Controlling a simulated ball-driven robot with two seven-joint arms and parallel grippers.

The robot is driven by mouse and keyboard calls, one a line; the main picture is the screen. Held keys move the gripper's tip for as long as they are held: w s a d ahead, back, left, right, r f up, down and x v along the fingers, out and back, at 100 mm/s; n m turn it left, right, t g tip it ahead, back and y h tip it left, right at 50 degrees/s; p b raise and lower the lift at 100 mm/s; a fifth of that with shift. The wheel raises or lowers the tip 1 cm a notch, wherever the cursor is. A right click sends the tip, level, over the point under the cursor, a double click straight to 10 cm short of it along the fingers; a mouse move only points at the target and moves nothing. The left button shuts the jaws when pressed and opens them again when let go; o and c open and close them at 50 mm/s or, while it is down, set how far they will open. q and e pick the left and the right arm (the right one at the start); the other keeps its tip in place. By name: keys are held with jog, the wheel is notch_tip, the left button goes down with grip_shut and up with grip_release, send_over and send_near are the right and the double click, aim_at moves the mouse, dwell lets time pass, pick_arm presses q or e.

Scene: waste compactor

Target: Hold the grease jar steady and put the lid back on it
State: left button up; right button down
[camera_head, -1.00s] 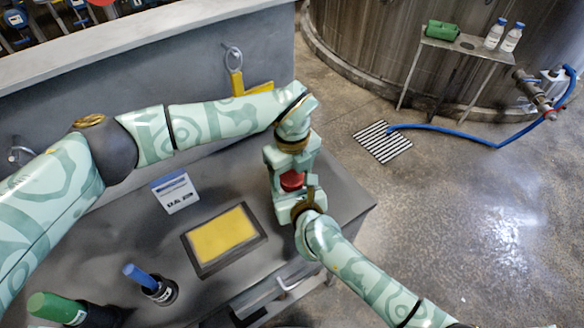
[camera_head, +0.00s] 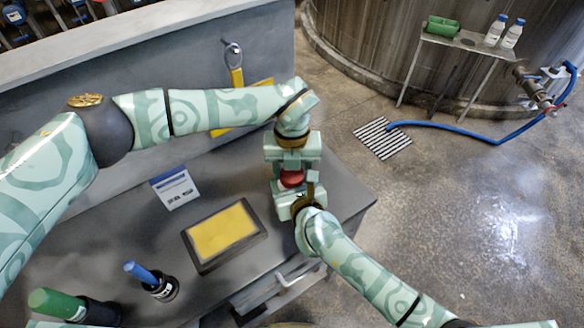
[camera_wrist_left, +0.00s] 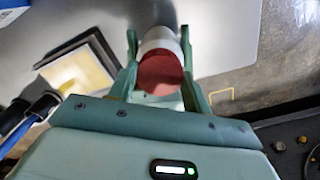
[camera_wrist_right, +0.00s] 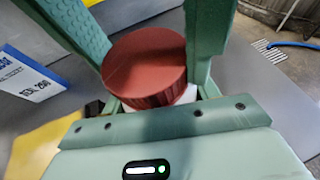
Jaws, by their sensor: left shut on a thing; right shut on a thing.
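The red lid (camera_head: 291,178) shows between my two grippers, over the right part of the dark worktop. My left gripper (camera_head: 291,170) comes from the far side and is shut on the lid. In the left wrist view the lid (camera_wrist_left: 160,76) faces the camera, with the white grease jar (camera_wrist_left: 159,40) just beyond it. My right gripper (camera_head: 295,190) comes from the near side and is shut on the jar. In the right wrist view the ridged lid (camera_wrist_right: 147,65) sits at the jar's top, a sliver of white below it. The fingers hide most of the jar, and I cannot tell whether the lid is seated.
A black-rimmed yellow tray (camera_head: 190,240) and a blue-and-white sign (camera_head: 175,187) are left of the grippers. A blue-topped bottle (camera_head: 152,281) and a green-topped one (camera_head: 60,305) are nearer. The worktop's right edge is close to the grippers.

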pick_arm(q)
jog(key=o, duration=1.1)
jog(key=shift+r, duration=2.25)
jog(key=o, duration=0.6)
jog(key=shift+c, duration=0.2)
notch_tip(320, 180, up, 12)
jog(key=shift+w, duration=0.1)
